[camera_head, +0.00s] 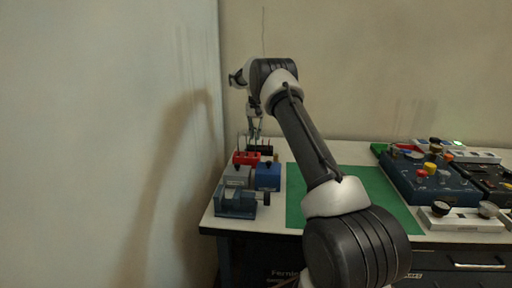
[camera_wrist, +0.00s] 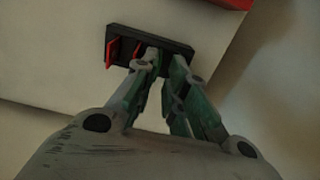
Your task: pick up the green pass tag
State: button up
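My gripper (camera_wrist: 165,60) points down at a small black rack (camera_wrist: 185,44) in the wrist view. Red tags (camera_wrist: 112,52) stand in the rack's left part. My fingertips are close together over the rack's middle, with a narrow gap showing between the fingers. I cannot make out a green pass tag apart from the green-tinted finger parts; the fingers hide part of the rack. In the head view, my gripper (camera_head: 254,133) is above the black rack (camera_head: 263,150) at the table's back left.
A red block (camera_head: 246,158), a blue box (camera_head: 268,176), a grey box (camera_head: 237,176) and a blue-grey vise (camera_head: 236,201) stand close in front of the rack. A green mat (camera_head: 295,205) lies mid-table. A blue control panel (camera_head: 425,180) is at right. A wall stands at left.

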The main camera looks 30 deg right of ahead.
jog(key=f, duration=0.4)
jog(key=shift+d+f, duration=0.1)
jog(key=shift+d, duration=0.1)
jog(key=shift+c, duration=0.5)
grip_shut()
